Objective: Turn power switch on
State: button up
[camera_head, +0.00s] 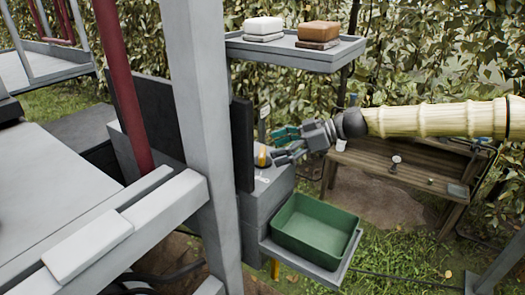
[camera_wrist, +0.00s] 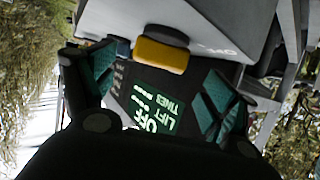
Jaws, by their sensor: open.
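A yellow-orange switch-like piece (camera_wrist: 162,53) sits on a dark panel (camera_wrist: 133,78) at the top middle of the wrist view. It also shows as a small orange spot (camera_head: 262,157) on the grey box (camera_head: 262,200) in the head view. A green label (camera_wrist: 152,112) on the panel reads "OFF" and "LIFT TINES". My gripper (camera_wrist: 160,82), with teal finger pads, is open and empty, its fingers either side of the label. In the head view my gripper (camera_head: 283,146) is just right of the orange spot. Whether it touches the piece I cannot tell.
A green bin (camera_head: 315,232) stands on a tray in front of the box. A grey shelf (camera_head: 295,52) with a white and a brown stack is above. A grey post (camera_head: 205,140) stands close on the left. A wooden bench (camera_head: 400,170) is behind my arm.

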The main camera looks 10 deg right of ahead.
aim_at(262, 151)
jog(key=shift+w+a+f, duration=0.55)
jog(key=shift+w+a, duration=0.05)
jog(key=shift+a, duration=0.05)
jog(key=shift+a+f, duration=0.15)
jog(key=shift+a, duration=0.2)
jog(key=shift+s+a+p, duration=0.2)
jog(key=shift+a+p, duration=0.15)
jog(key=shift+a, duration=0.4)
jog(key=shift+w+a+f, duration=0.4)
jog(key=shift+a+f, duration=0.05)
jog(key=shift+a, duration=0.05)
jog(key=shift+s, duration=0.1)
jog(key=shift+r, duration=0.1)
